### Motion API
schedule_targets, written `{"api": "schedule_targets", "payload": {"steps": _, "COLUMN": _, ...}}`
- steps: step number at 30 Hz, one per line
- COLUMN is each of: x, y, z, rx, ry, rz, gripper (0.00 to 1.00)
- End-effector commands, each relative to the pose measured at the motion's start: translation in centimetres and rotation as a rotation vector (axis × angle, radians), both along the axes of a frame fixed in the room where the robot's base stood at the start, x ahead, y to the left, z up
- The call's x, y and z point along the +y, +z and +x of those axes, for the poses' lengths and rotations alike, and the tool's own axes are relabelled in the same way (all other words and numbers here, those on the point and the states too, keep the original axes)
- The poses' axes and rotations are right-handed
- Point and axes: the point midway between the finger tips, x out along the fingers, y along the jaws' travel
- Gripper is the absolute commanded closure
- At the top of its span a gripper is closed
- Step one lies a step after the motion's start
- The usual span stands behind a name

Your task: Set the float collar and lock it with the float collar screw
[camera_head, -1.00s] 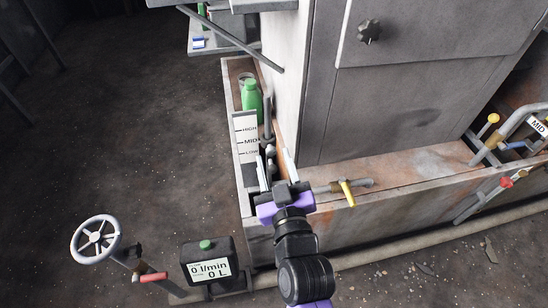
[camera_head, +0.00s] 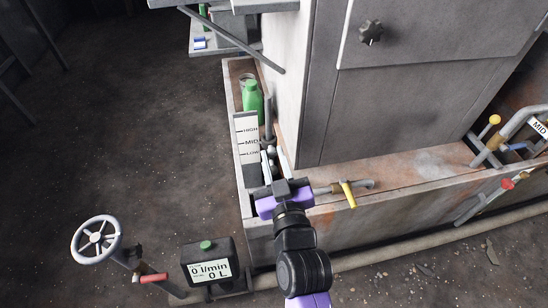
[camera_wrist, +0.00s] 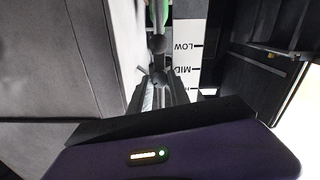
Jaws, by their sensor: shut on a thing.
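My gripper (camera_head: 269,160) reaches into the narrow trough beside the white level scale (camera_head: 247,138), near its LOW mark. In the wrist view the fingers (camera_wrist: 160,90) are shut on a small dark rounded part (camera_wrist: 160,78). I cannot tell whether this part is the float collar or its screw, because the fingers hide much of it. A grey upright rod (camera_head: 268,112) stands in the trough beyond the gripper. A second dark rounded piece (camera_wrist: 158,44) shows just beyond the held part.
The grey machine wall (camera_head: 312,110) rises close on the right. A yellow-handled valve (camera_head: 348,194) is right of my gripper. A flow meter (camera_head: 210,268) and a handwheel (camera_head: 96,241) stand at the lower left.

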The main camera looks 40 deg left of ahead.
Motion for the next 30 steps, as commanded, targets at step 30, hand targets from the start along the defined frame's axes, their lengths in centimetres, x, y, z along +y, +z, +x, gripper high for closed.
{"api": "schedule_targets", "payload": {"steps": 30, "x": -0.06, "y": 0.19, "z": 0.04, "rx": 0.615, "ry": -0.001, "rz": 0.524, "gripper": 1.0}}
